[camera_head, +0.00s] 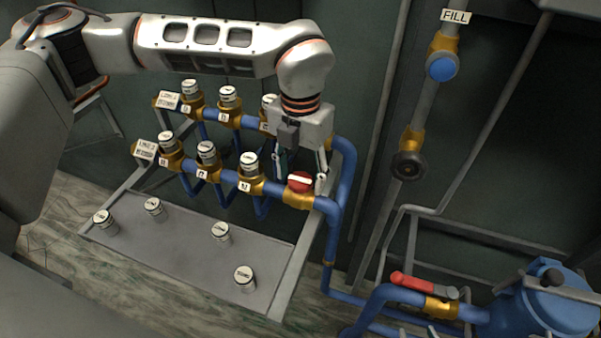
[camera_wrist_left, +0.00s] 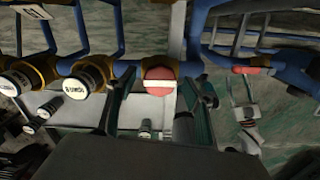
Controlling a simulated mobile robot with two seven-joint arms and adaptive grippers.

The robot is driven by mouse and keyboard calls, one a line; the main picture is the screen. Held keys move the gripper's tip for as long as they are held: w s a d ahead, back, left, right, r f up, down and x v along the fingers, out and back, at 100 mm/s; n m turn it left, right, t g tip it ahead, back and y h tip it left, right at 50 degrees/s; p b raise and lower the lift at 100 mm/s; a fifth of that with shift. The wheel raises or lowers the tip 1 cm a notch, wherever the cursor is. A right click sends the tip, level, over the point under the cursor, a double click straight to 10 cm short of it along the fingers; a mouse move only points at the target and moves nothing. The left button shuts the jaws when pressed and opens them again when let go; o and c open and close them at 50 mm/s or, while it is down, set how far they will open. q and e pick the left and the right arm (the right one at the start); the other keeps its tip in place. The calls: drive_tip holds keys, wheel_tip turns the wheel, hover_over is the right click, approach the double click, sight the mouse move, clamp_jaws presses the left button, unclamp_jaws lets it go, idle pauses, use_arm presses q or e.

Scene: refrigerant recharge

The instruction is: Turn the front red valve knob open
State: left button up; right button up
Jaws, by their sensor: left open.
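The front red valve knob (camera_head: 300,182) with a white bar sits at the right end of the lower blue pipe, on a brass body. My left gripper (camera_head: 300,172) comes down over it, open, one finger on each side. In the left wrist view the red knob (camera_wrist_left: 160,78) shows between the two dark fingers of the left gripper (camera_wrist_left: 153,98), its white bar running across. Whether a finger touches the knob I cannot tell. My right gripper (camera_wrist_left: 244,100) shows small at the right of that view; its jaws are unclear.
White-capped valves (camera_head: 250,165) line the two blue pipes left of the knob. A grey tray (camera_head: 180,250) with several loose caps lies below. A red lever (camera_head: 420,284) and blue tank (camera_head: 550,305) stand at lower right. A blue knob (camera_head: 442,67) and black knob (camera_head: 409,165) are on the wall pipe.

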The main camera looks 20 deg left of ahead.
sight(300, 179)
use_arm(q)
wheel_tip(300, 179, up, 12)
idle(0.6)
idle(0.4)
